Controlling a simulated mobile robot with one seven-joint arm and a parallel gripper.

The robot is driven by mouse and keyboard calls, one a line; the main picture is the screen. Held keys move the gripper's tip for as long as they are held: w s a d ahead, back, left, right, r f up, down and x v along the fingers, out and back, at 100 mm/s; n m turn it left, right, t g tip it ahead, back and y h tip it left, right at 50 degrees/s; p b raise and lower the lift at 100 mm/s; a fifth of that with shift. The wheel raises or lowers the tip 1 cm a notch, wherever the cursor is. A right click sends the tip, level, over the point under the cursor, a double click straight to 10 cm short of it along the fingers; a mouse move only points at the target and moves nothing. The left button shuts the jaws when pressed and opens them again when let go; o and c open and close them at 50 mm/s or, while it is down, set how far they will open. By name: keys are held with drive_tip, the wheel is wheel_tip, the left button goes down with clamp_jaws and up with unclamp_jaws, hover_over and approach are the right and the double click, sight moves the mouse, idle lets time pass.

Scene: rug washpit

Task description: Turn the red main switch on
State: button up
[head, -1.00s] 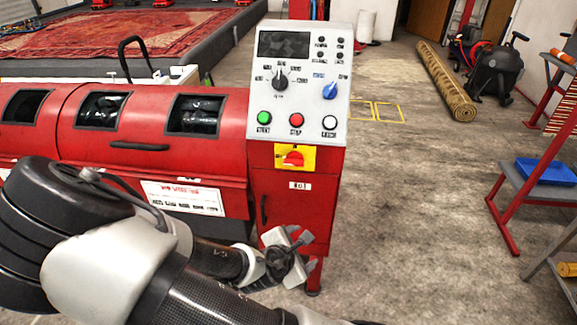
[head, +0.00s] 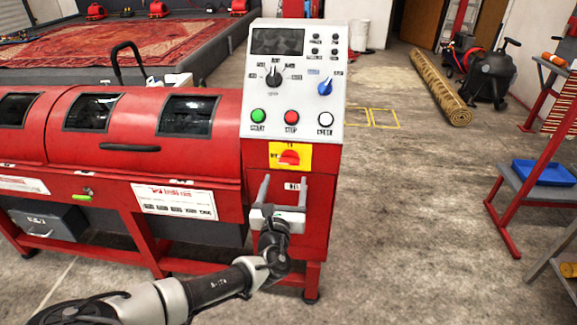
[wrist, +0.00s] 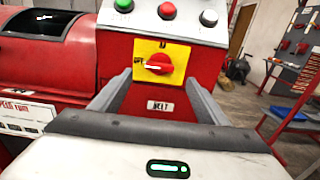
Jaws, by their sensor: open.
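The red main switch (head: 289,157) is a rotary knob on a yellow plate on the front of the red machine cabinet, below the row of push buttons. In the wrist view the red knob (wrist: 159,64) lies ahead, between and beyond the fingers, with its pale mark pointing left toward lettering on the plate. My gripper (head: 284,184) is open and empty, just below the yellow plate in the head view. In the wrist view its two fingers (wrist: 162,88) stand wide apart, and I see no contact with the knob.
Above the switch are green, red and white push buttons (head: 291,117), a black selector and a blue knob (head: 325,87) on the white panel. The red washing drum (head: 140,125) stands left. Concrete floor (head: 400,220) is free to the right, before a rack with a blue tray (head: 545,172).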

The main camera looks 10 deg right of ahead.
sight(289, 162)
drive_tip(key=x, duration=0.9)
drive_tip(key=shift+w+b, duration=0.1)
drive_tip(key=shift+b, duration=0.25)
drive_tip(key=c, duration=1)
drive_tip(key=shift+c, duration=0.2)
